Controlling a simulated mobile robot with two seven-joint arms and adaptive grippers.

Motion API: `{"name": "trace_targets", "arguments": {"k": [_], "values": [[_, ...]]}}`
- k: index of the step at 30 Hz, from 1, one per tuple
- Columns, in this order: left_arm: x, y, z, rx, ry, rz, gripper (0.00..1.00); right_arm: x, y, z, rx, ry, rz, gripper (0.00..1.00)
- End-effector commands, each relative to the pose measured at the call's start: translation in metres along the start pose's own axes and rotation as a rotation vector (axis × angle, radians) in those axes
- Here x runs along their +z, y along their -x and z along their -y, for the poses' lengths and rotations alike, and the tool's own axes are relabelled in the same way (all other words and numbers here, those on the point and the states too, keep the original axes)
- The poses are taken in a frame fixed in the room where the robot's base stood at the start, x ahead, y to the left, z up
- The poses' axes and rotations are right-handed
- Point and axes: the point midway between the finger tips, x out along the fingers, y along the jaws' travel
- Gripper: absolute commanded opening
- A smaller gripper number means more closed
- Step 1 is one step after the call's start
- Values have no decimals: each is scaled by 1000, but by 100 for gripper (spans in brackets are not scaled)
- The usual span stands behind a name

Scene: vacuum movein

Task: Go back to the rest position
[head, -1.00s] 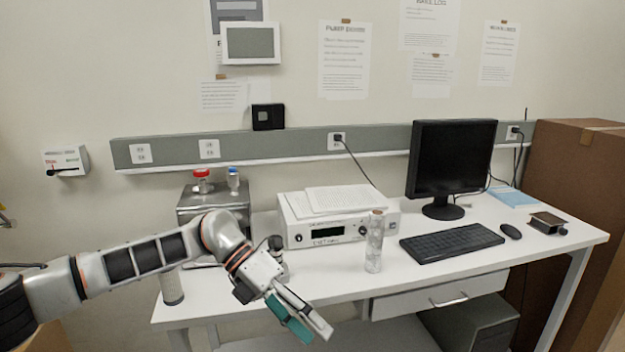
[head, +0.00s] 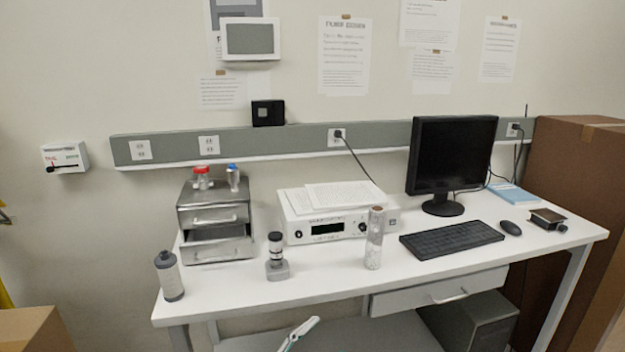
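Nothing is seen held in the visible part. My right gripper is not in view.
The white table (head: 335,281) bears a grey bottle (head: 169,277), a metal drawer unit (head: 214,217) with its lower drawer pulled out, a small grey device (head: 277,262), a white instrument (head: 329,230), a clear cylinder (head: 374,240) and a monitor (head: 451,157). A cardboard box (head: 35,331) is lower left.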

Motion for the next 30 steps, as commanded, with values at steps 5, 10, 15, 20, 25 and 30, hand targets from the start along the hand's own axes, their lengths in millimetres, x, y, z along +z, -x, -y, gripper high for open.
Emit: {"name": "trace_targets", "arguments": {"k": [5, 10, 15, 20, 25, 30], "values": [[72, 80, -23, -81, 224, 320, 54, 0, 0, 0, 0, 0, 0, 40], [128, 184, -58, -135, 422, 633, 54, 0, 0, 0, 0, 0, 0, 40], [154, 290, -98, -165, 577, 901, 54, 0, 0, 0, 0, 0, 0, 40], [158, 353, -120, -176, 657, 1050, 54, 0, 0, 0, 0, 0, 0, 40], [158, 375, -128, -179, 685, 1102, 54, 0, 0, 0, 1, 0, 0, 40], [158, 375, -128, -179, 684, 1103, 54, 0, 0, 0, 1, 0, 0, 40]]}}
